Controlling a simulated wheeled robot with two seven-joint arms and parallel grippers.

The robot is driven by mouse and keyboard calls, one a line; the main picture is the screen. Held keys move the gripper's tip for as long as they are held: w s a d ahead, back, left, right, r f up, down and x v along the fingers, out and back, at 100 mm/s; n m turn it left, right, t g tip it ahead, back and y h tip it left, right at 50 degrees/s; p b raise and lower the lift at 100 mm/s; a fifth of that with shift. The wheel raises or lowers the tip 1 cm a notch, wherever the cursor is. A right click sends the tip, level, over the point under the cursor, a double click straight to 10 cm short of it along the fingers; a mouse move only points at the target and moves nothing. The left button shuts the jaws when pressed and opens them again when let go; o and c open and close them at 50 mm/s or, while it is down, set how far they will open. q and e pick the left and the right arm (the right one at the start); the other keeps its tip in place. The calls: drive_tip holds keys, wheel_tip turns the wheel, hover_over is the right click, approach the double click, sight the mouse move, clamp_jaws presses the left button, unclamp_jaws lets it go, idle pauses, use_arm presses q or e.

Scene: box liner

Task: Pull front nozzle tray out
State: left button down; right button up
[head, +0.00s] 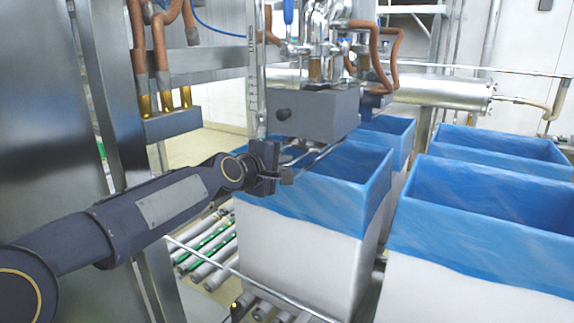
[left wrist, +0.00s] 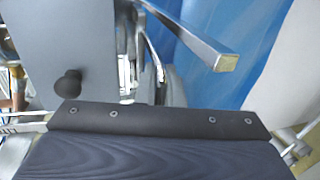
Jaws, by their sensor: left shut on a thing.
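The front nozzle tray (head: 313,158) appears to be the metal-railed piece under a grey box-shaped housing (head: 325,114) with a dark knob. It lies above the rim of the front blue-lined box. My left gripper (head: 272,174) is shut at the tray's near left end, below the knob. Its fingertips and exact hold are hidden. In the left wrist view, the housing (left wrist: 70,40) and knob are at upper left, and a square-ended metal bar (left wrist: 205,45) slants down to the right. My right gripper is not in view.
A white box with a blue liner (head: 300,235) stands directly below the tray on a roller conveyor (head: 207,250). More lined boxes (head: 485,215) stand to the right and behind. Copper pipes (head: 160,50) hang at left beside a steel panel (head: 45,110). A thin guard rail runs low in front.

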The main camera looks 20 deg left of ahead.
use_arm(q)
drive_tip(key=f+b+v, duration=0.1)
drive_tip(key=b+v, duration=0.1)
drive_tip(key=v, duration=0.5)
drive_tip(key=f+b+v, duration=0.2)
drive_tip(key=v, duration=0.5)
drive_tip(key=shift+s+b, duration=0.4)
drive_tip(key=shift+f, duration=0.15)
drive_tip(key=c, duration=1.8)
unclamp_jaws()
